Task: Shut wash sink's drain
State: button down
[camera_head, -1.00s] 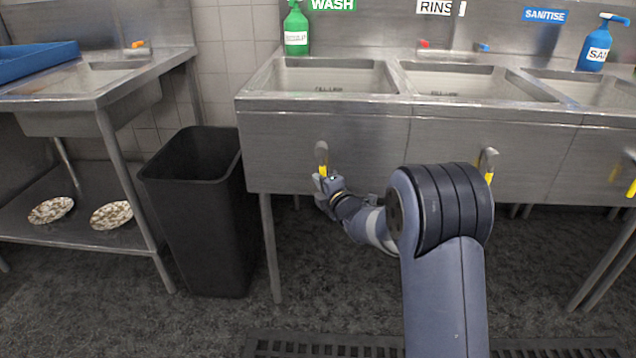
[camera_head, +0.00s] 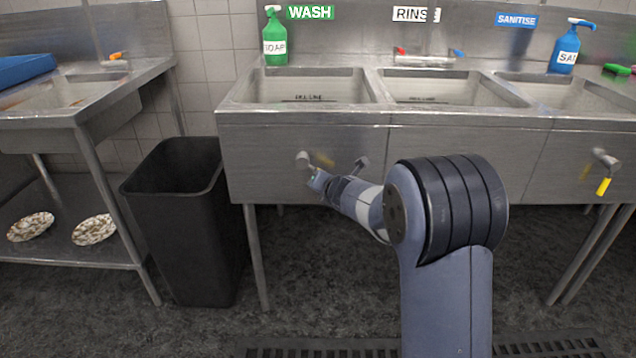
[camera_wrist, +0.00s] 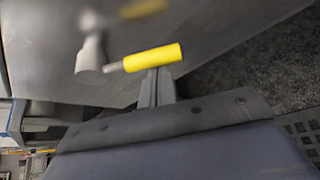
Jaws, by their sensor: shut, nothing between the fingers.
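The wash sink (camera_head: 305,112) stands at centre left under the green WASH sign. Its drain lever has a grey mount (camera_head: 302,160) on the sink's front. In the wrist view its yellow handle (camera_wrist: 153,57) points right from the grey knob, roughly along the sink's lower edge. In the head view a faint yellow patch shows right of the mount; I cannot tell if it is the handle or its reflection. My gripper (camera_head: 314,177) is shut and empty just below the mount. In the wrist view its fingers (camera_wrist: 157,80) lie right under the handle and seem to touch it.
The sanitise lever (camera_head: 603,186) hangs down at the right. A black bin (camera_head: 180,225) stands left of the sink's legs. Green soap (camera_head: 275,38) and blue sanitiser (camera_head: 566,48) bottles stand behind. Floor below the sinks is open.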

jog(key=shift+d+r+n+h+p, duration=0.25)
jog(key=shift+r+n+h+p, duration=0.4)
jog(key=shift+p, duration=0.2)
jog(key=shift+d+r+n+h+p, duration=0.25)
jog(key=shift+r+n+h+p, duration=0.4)
jog(key=shift+p, duration=0.2)
jog(key=shift+d+r+n+h+p, duration=0.25)
jog(key=shift+r+n+h+p, duration=0.4)
jog(key=shift+p, duration=0.2)
jog(key=shift+f+g, duration=0.1)
jog(key=shift+g, duration=0.2)
jog(key=s+r+b, duration=0.1)
jog(key=s+b, duration=0.1)
jog(key=s, duration=0.7)
jog(key=shift+s+r, duration=0.2)
jog(key=shift+s, duration=0.05)
jog(key=shift+w+a+f, duration=0.1)
